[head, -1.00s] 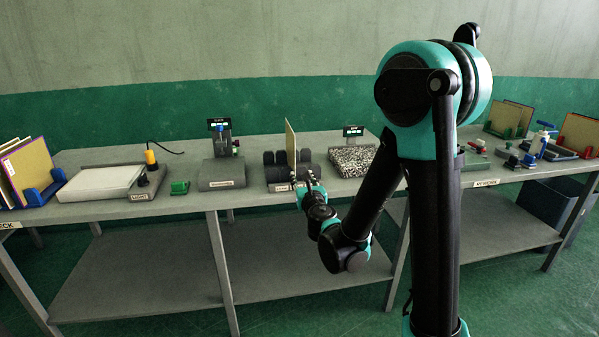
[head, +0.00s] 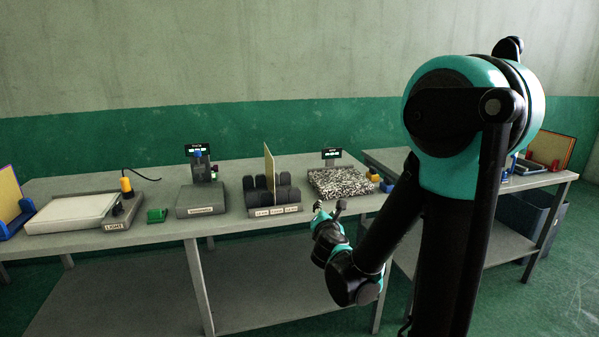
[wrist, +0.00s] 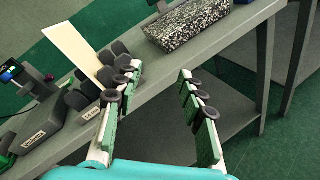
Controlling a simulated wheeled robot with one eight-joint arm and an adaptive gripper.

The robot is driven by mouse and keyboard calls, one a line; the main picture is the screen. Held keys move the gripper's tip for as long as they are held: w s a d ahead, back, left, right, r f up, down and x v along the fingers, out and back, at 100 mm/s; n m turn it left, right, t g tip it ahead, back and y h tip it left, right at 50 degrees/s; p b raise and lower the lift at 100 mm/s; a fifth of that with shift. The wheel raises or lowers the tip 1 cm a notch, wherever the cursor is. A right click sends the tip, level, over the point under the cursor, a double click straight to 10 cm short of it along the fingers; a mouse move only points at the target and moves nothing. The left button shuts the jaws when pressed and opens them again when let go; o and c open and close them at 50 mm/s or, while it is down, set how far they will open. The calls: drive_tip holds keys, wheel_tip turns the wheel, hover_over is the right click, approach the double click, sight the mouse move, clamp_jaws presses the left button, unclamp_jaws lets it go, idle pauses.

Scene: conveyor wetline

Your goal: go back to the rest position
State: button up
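My gripper (head: 327,210) is in front of the table's front edge, to the right of the dark slotted rack. In the wrist view my gripper (wrist: 155,100) shows two green-padded fingers spread wide apart with nothing between them. A thin tan panel (head: 269,165) stands upright in the slotted rack (head: 252,197). The panel also shows in the wrist view (wrist: 75,47), apart from the fingers. The rest position itself is not marked in any view.
The grey table (head: 160,226) holds a white light pad (head: 72,213), a green block (head: 156,215), a grey scale (head: 200,200) and a speckled block (head: 340,182). A second table (head: 540,178) stands at the right. Free air lies before the front edge.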

drive_tip(key=s+d+f+m+g+h, duration=0.2)
drive_tip(key=d+m, duration=0.3)
drive_tip(key=s+d+f+m+g+h, duration=0.1)
drive_tip(key=s+d+f+m+g, duration=0.15)
drive_tip(key=d+m, duration=0.25)
drive_tip(key=s+d+f+m+g+y, duration=0.1)
drive_tip(key=s+f+m+g, duration=0.2)
drive_tip(key=s+m, duration=0.6)
drive_tip(key=s+d+f+m+g+y, duration=0.1)
drive_tip(key=s+f+m+g+y, duration=0.1)
drive_tip(key=s+f+m+g, duration=0.2)
drive_tip(key=s+f+m, duration=0.3)
drive_tip(key=s+m, duration=0.1)
drive_tip(key=s, duration=0.2)
drive_tip(key=shift+s+f+m+y, duration=0.2)
drive_tip(key=shift+f+m+y, duration=0.1)
drive_tip(key=shift+m, duration=0.1)
drive_tip(key=shift+d, duration=0.1)
